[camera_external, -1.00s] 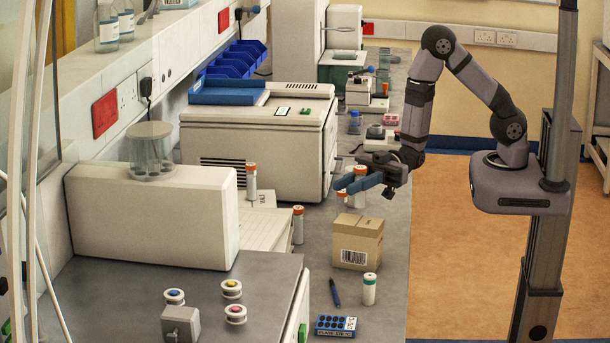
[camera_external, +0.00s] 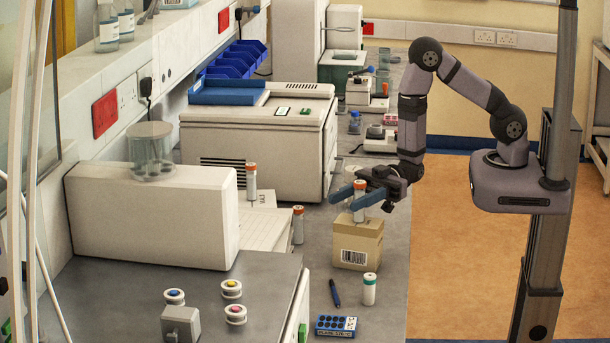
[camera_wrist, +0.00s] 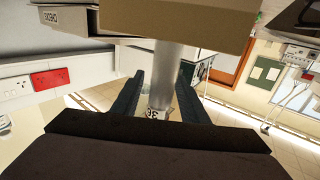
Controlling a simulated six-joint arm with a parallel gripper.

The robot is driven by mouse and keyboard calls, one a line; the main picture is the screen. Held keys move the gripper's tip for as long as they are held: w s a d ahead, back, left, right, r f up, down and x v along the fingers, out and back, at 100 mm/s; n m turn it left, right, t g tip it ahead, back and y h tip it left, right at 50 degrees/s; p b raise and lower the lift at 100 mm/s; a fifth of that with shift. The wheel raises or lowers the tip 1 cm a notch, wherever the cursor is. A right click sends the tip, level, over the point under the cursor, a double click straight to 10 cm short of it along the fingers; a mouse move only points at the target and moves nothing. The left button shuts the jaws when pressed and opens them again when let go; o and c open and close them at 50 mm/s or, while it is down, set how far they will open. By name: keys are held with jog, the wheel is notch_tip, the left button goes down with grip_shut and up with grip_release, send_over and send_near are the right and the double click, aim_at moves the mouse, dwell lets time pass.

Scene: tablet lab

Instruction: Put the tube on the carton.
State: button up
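A white tube with an orange cap (camera_external: 359,213) stands upright on top of the brown carton (camera_external: 358,246). My gripper (camera_external: 350,197) is around the tube's upper part from the right, a finger on each side. In the wrist view the pale tube (camera_wrist: 166,70) runs between the two dark fingers, with gaps visible beside it, so my gripper (camera_wrist: 161,88) looks open. The carton fills the top of the wrist view (camera_wrist: 172,18), and the tube's end meets it there. The tube's middle is partly hidden by a finger in the external view.
Other orange-capped tubes stand to the left, one by the papers (camera_external: 298,225) and one near the white machine (camera_external: 251,182).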

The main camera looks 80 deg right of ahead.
jog(key=shift+r, duration=0.1)
jog(key=shift+r, duration=0.15)
jog(key=p+v, duration=0.1)
jog(key=v, duration=1.1)
dwell(0.4)
